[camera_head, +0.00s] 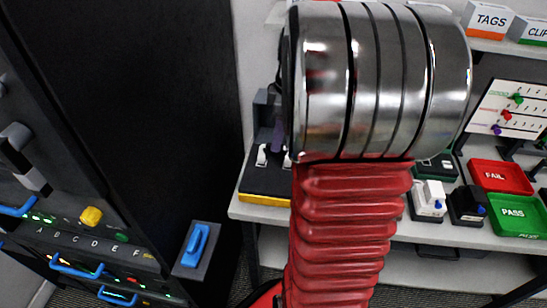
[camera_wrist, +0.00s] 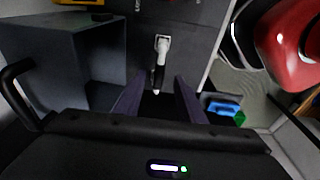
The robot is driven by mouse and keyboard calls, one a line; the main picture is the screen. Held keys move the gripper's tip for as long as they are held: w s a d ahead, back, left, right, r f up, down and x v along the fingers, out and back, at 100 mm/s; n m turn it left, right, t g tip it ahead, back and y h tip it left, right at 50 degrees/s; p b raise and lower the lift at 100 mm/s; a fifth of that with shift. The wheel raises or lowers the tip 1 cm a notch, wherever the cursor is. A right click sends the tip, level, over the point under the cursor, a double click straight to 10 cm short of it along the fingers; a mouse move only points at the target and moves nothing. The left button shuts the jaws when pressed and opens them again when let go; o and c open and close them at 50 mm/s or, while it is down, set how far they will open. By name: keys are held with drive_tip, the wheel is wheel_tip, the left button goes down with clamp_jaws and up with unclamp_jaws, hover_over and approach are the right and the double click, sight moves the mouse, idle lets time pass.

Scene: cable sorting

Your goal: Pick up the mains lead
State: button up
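My gripper (camera_wrist: 160,78) shows in the wrist view with its two dark purple fingers apart, so it is open. A white plug-like piece (camera_wrist: 162,45) with a dark, narrow part and a white tip lies along the gap between the fingertips. It may be the mains lead; I cannot tell for sure. Neither finger visibly presses on it. In the head view, my red and chrome arm hides most of the gripper. A small white connector (camera_head: 262,155) sits on a dark tray (camera_head: 262,184) with a yellow front edge at the left end of the bench.
A dark open box (camera_wrist: 85,60) stands left of the fingers. A blue piece (camera_wrist: 222,107) lies to their right. In the head view, a green PASS tray (camera_head: 514,212) and red FAIL tray (camera_head: 494,175) sit on the bench's right. A black rack (camera_head: 130,110) stands left.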

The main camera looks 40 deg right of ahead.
drive_tip(key=shift+f, duration=0.1)
drive_tip(key=shift+w+a+f, duration=0.15)
drive_tip(key=shift+w+f, duration=0.05)
drive_tip(key=shift+f, duration=1.05)
drive_tip(key=shift+w+a+f, duration=0.1)
drive_tip(key=shift+w+f, duration=0.1)
drive_tip(key=shift+f, duration=1)
drive_tip(key=shift+c, duration=0.5)
clamp_jaws()
